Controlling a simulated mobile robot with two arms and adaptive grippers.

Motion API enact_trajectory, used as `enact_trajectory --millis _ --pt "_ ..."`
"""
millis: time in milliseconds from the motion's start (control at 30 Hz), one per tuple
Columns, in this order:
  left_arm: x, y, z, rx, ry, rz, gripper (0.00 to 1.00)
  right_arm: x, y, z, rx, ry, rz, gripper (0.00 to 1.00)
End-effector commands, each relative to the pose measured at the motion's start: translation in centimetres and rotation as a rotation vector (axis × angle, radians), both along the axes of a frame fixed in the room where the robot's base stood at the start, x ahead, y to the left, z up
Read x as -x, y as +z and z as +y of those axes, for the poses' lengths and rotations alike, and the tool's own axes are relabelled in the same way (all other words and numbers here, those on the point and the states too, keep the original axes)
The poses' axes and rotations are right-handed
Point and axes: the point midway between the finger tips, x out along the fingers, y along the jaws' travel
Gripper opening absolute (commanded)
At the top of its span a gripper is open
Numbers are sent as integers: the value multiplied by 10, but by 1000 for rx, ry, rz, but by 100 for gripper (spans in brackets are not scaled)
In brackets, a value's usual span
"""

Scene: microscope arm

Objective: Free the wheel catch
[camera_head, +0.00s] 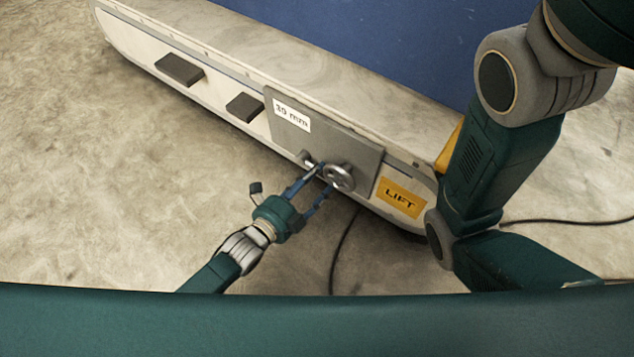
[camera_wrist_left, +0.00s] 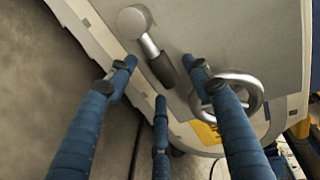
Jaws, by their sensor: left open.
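The wheel catch (camera_head: 307,159) looks like a small metal part just left of the wheel. In the left wrist view the catch (camera_wrist_left: 150,45) is a short lever with a round silver end and a dark grip, and the wheel (camera_wrist_left: 245,96) is right of it. My left gripper (camera_head: 322,181) is open at the panel. In the wrist view its blue fingers (camera_wrist_left: 160,78) stand around the dark grip, apart from it as far as I can tell. One finger partly covers the wheel.
The panel sits on the side of a long pale base (camera_head: 232,75) with two dark blocks (camera_head: 180,69) and a yellow "LIFT" label (camera_head: 401,198). A black cable (camera_head: 345,245) runs on the concrete floor. Floor to the left is clear. My other arm's links fill the right side.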

Motion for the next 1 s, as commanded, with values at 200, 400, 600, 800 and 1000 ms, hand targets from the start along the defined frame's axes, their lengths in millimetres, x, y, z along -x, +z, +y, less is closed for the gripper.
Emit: enact_trajectory --millis 200,400,600,800,1000 --pt "-6 -2 -5 -1 -1 2 51 5 -1 0 0 -1 -13 42" --pt "-6 -1 -5 -1 0 2 47 5 0 0 1 -1 -13 42" --pt "-6 -2 -5 -1 0 2 7 5 0 0 1 -1 -13 42" --pt "-6 -1 -5 -1 -1 0 0 6 0 1 1 0 -13 42" --pt "-5 -2 0 -10 -1 -7 0 5 0 1 1 0 -13 42"
